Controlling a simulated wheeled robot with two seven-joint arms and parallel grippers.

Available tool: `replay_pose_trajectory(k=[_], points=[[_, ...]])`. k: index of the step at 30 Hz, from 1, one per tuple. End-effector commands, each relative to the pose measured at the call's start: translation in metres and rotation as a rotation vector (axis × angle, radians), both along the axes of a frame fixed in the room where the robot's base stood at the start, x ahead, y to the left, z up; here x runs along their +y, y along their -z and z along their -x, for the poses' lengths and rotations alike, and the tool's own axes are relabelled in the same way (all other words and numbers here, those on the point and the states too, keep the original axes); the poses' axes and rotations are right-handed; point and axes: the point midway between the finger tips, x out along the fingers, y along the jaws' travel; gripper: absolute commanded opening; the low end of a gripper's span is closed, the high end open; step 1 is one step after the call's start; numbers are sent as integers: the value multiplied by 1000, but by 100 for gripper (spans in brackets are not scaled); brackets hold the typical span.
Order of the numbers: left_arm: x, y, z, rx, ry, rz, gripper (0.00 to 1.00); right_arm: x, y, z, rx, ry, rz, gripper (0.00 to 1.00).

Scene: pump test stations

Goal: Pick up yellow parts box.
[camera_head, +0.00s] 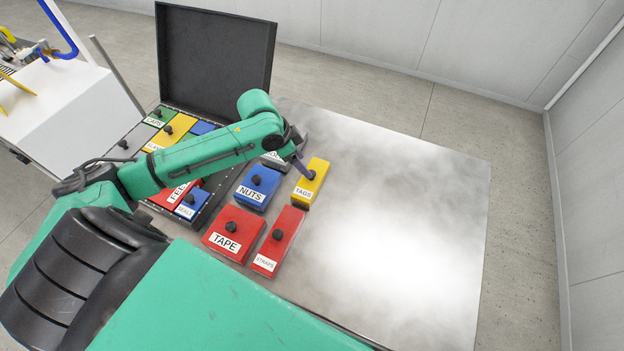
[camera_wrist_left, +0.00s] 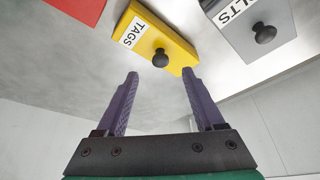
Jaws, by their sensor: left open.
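The yellow parts box (camera_head: 312,185) is labelled TAGS and has a black knob on top. It stands on the metal table, right of the blue NUTS box. My left gripper (camera_head: 302,166) reaches to it from the left, its purple fingers close to the knob. In the left wrist view the yellow box (camera_wrist_left: 172,44) lies just beyond the fingertips. There my left gripper (camera_wrist_left: 161,80) is open, with the knob seen between and just past the fingertips. Nothing is between the fingers. My right gripper is in neither view.
Beside it stand the blue NUTS box (camera_head: 257,187), red TAPE box (camera_head: 233,233), red STRAPS box (camera_head: 278,241) and a grey box (camera_wrist_left: 250,28). An open black case (camera_head: 216,47) with several coloured boxes is at left. The metal table (camera_head: 420,220) is clear at right.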

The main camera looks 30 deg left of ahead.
Motion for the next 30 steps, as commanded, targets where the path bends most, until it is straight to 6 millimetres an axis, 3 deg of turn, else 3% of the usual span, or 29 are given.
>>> replay_pose_trajectory(k=[6,9,15,18,21,30], points=[[-10,34,-13,2,-2,2,70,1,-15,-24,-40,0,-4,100],[-12,45,-16,0,0,0,70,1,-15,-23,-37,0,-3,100],[-12,48,-16,0,1,-2,70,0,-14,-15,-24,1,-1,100],[-12,48,-16,0,1,-2,32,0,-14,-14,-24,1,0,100],[-12,47,-16,0,1,-2,0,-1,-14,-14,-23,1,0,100],[-12,47,-16,-1,1,-1,0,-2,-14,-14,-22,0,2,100]])
